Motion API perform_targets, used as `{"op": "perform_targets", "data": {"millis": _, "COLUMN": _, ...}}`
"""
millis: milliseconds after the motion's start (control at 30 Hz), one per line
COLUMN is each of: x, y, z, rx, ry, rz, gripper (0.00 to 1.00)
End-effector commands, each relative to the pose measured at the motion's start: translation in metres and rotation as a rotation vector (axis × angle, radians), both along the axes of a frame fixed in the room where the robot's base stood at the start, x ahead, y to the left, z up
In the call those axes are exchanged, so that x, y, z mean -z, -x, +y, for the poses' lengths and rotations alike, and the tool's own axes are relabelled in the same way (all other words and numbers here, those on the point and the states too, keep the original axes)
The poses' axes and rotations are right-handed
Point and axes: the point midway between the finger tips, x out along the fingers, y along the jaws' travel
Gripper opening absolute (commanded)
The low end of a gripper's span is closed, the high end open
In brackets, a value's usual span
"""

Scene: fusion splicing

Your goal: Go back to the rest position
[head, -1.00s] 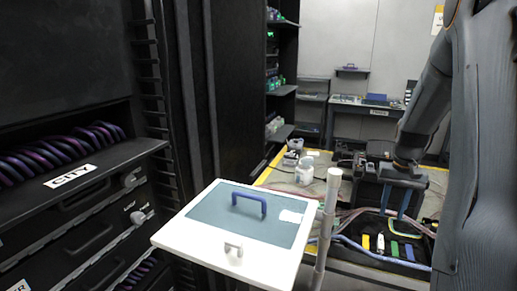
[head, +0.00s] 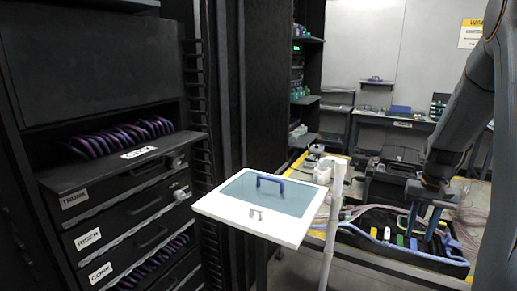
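My gripper (head: 424,228) hangs at the right of the head view, pointing down over a black tray (head: 362,241) with coloured pieces in it. Two bluish fingers show with a gap between them. Nothing can be made out between the fingers. My dark grey arm comes down from the upper right.
A black rack with labelled drawers (head: 130,207) fills the left. A yellow-edged worktable (head: 293,165) lies behind the panel. A bench (head: 385,117) stands at the back wall.

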Motion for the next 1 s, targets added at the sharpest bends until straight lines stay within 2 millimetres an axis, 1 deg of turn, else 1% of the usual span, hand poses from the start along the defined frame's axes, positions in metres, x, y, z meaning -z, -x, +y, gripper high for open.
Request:
{"op": "perform_targets", "data": {"millis": 33, "x": -0.001, "y": 0.0, "z": 0.009, "rx": -0.012, "ry": 0.001, "rz": -0.002, "gripper": 0.32}}
{"op": "perform_targets", "data": {"millis": 167, "x": -0.005, "y": 0.003, "z": 0.03, "rx": -0.04, "ry": 0.004, "rz": -0.006, "gripper": 0.32}}
{"op": "perform_targets", "data": {"millis": 267, "x": -0.008, "y": 0.005, "z": 0.051, "rx": -0.069, "ry": 0.005, "rz": -0.01, "gripper": 0.32}}
{"op": "perform_targets", "data": {"millis": 367, "x": -0.011, "y": 0.01, "z": 0.079, "rx": -0.11, "ry": 0.009, "rz": -0.016, "gripper": 0.32}}
{"op": "perform_targets", "data": {"millis": 467, "x": -0.014, "y": 0.018, "z": 0.111, "rx": -0.158, "ry": 0.012, "rz": -0.022, "gripper": 0.32}}
{"op": "perform_targets", "data": {"millis": 567, "x": -0.017, "y": 0.031, "z": 0.15, "rx": -0.218, "ry": 0.016, "rz": -0.032, "gripper": 0.32}}
{"op": "perform_targets", "data": {"millis": 600, "x": -0.019, "y": 0.04, "z": 0.169, "rx": -0.247, "ry": 0.016, "rz": -0.035, "gripper": 0.32}}
{"op": "perform_targets", "data": {"millis": 667, "x": -0.02, "y": 0.056, "z": 0.199, "rx": -0.298, "ry": 0.018, "rz": -0.043, "gripper": 0.32}}
{"op": "perform_targets", "data": {"millis": 700, "x": -0.021, "y": 0.068, "z": 0.22, "rx": -0.336, "ry": 0.02, "rz": -0.05, "gripper": 0.32}}
{"op": "perform_targets", "data": {"millis": 767, "x": -0.021, "y": 0.09, "z": 0.247, "rx": -0.39, "ry": 0.022, "rz": -0.06, "gripper": 0.32}}
{"op": "perform_targets", "data": {"millis": 800, "x": -0.021, "y": 0.103, "z": 0.263, "rx": -0.421, "ry": 0.023, "rz": -0.066, "gripper": 0.32}}
{"op": "perform_targets", "data": {"millis": 900, "x": -0.018, "y": 0.132, "z": 0.29, "rx": -0.483, "ry": 0.024, "rz": -0.077, "gripper": 0.32}}
{"op": "perform_targets", "data": {"millis": 1000, "x": -0.016, "y": 0.151, "z": 0.306, "rx": -0.52, "ry": 0.025, "rz": -0.083, "gripper": 0.32}}
